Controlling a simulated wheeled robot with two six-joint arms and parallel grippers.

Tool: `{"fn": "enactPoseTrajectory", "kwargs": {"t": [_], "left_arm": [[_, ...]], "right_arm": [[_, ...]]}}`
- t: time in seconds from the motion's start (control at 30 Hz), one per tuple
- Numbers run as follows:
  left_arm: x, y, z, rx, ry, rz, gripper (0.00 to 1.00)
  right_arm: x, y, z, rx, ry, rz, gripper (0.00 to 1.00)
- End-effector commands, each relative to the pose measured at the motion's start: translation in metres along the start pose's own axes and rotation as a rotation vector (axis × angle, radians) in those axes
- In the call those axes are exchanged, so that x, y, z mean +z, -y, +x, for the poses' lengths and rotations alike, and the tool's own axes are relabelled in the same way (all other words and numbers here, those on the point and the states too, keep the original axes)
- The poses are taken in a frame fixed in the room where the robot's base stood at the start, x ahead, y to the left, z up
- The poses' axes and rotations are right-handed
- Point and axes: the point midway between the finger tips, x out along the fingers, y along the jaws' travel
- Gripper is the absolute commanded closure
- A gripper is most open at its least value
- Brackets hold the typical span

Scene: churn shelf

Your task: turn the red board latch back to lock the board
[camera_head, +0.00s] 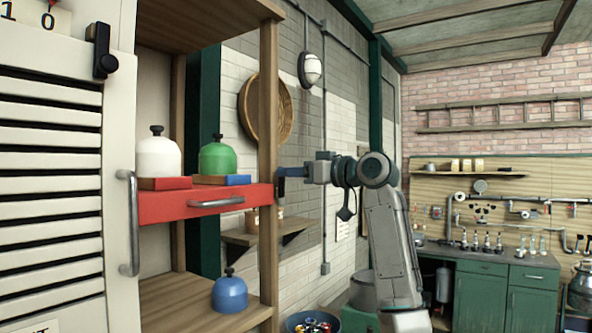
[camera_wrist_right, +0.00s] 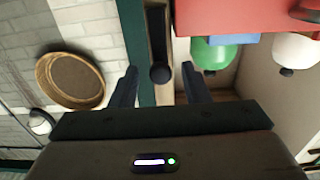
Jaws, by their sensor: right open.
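The red board (camera_head: 160,207) sits in the wooden shelf with a grey handle on its front. It carries a white domed churn (camera_head: 159,158) and a green domed churn (camera_head: 217,157). At its right end, on the shelf post, is the dark board latch (camera_head: 281,188), partly hidden by my right gripper (camera_head: 283,172). In the right wrist view, which is upside down, the latch's round black knob (camera_wrist_right: 160,73) shows between the two spread fingertips of my right gripper (camera_wrist_right: 159,72). The fingers are open, one on each side. I cannot tell whether they touch it. My left gripper is out of view.
A slatted white door (camera_head: 120,150) with a black latch (camera_head: 102,52) stands open at the left. A blue churn (camera_head: 230,293) rests on the lower shelf. A round basket (camera_head: 265,108) hangs on the wall behind. A green workbench (camera_head: 490,280) stands far right.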

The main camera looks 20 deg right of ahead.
Motion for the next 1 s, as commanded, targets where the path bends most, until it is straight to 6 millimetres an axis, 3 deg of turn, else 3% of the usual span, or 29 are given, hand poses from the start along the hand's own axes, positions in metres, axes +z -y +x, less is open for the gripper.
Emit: {"fn": "enactPoseTrajectory", "kwargs": {"t": [0.1,0.3,0.67,1.0], "left_arm": [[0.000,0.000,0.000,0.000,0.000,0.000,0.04],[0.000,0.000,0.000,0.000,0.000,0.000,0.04],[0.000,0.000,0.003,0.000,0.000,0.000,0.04],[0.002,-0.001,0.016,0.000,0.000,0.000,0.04]], "right_arm": [[0.000,0.000,0.000,0.000,0.000,0.000,0.62],[0.000,0.000,0.000,0.000,0.000,0.000,1.00],[0.001,0.002,0.000,0.000,0.000,-0.046,1.00],[0.004,0.014,0.000,0.000,0.000,-0.281,1.00]]}}
